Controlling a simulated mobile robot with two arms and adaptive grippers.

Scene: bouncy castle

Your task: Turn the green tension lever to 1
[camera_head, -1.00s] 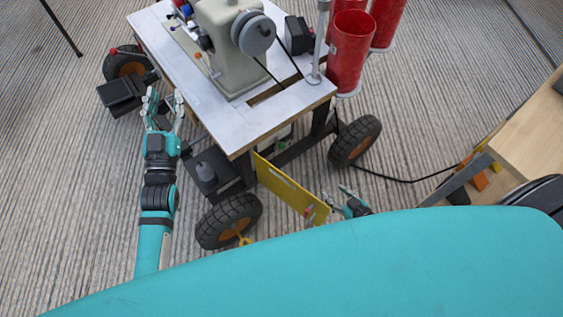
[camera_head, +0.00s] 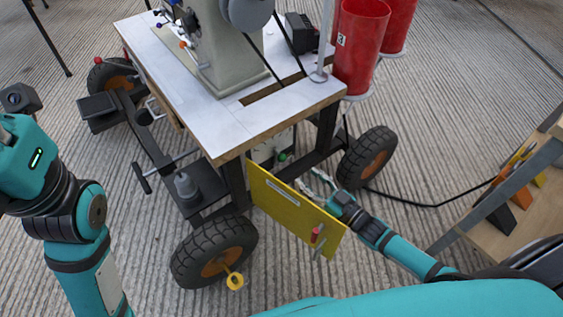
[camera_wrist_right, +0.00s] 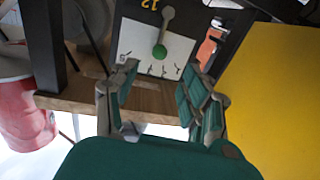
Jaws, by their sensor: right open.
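The green tension lever (camera_wrist_right: 159,52) shows in the right wrist view as a green knob with a grey arm, on a white plate with dark marks. In the head view its green knob (camera_head: 282,157) is small, under the table edge, and its dial marks are too small to read. My right gripper (camera_head: 316,182) is open beside the yellow panel, apart from the knob. In the right wrist view its two fingers (camera_wrist_right: 160,88) are spread with the lever beyond them between the tips. My left arm is at the left, its fingers out of view.
A yellow panel (camera_head: 290,212) with a red handle stands open beside my right gripper. The white-topped cart (camera_head: 225,125) carries a sewing machine (camera_head: 228,50). Red cylinders (camera_head: 358,45) are at its right corner. A wheel (camera_head: 367,157) and wooden shelf (camera_head: 515,215) stand to the right.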

